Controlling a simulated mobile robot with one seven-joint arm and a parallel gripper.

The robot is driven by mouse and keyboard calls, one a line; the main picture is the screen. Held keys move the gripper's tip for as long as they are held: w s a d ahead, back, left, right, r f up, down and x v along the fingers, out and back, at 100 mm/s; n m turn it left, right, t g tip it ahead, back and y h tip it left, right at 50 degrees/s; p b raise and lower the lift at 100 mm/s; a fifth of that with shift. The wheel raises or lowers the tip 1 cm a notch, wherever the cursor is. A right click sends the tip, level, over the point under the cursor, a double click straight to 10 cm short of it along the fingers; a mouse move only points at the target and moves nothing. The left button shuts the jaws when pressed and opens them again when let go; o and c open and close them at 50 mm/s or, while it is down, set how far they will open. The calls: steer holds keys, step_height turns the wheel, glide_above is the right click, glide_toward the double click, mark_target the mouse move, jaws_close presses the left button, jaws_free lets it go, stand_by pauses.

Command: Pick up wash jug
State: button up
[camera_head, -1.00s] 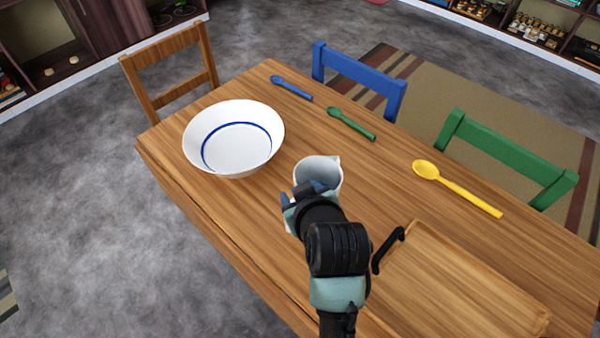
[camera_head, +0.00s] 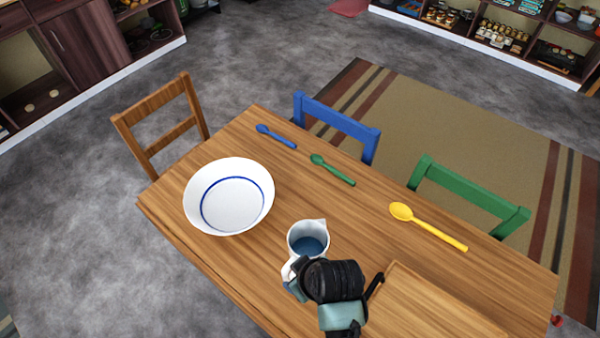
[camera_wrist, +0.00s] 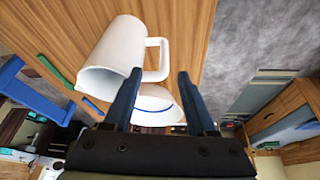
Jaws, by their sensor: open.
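The wash jug (camera_head: 308,228) is white with a spout and a side handle, and stands on the wooden table. Its inside looks blue in the head view. In the wrist view the jug (camera_wrist: 115,48) is at upper left, with its handle (camera_wrist: 163,60) beside the fingertips. My gripper (camera_wrist: 160,76) is open, with the handle's lower end between the two finger lines in the picture. I cannot tell whether the fingers touch the handle. In the head view my gripper (camera_head: 293,276) is at the jug's near side, and my wrist hides part of the jug's lower side.
A white bowl (camera_head: 228,228) with a blue ring stands left of the jug. Blue (camera_head: 276,137), green (camera_head: 332,170) and yellow (camera_head: 428,226) spoons lie along the far side, near the chairs.

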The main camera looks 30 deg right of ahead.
mark_target(288, 277)
steer(key=x, duration=1)
steer(key=shift+a+f, duration=0.3)
steer(key=shift+a, duration=0.15)
steer(key=shift+w+f, duration=0.3)
steer(key=shift+f, duration=0.25)
jaws_close()
stand_by(0.5)
steer(key=shift+w+r, duration=0.1)
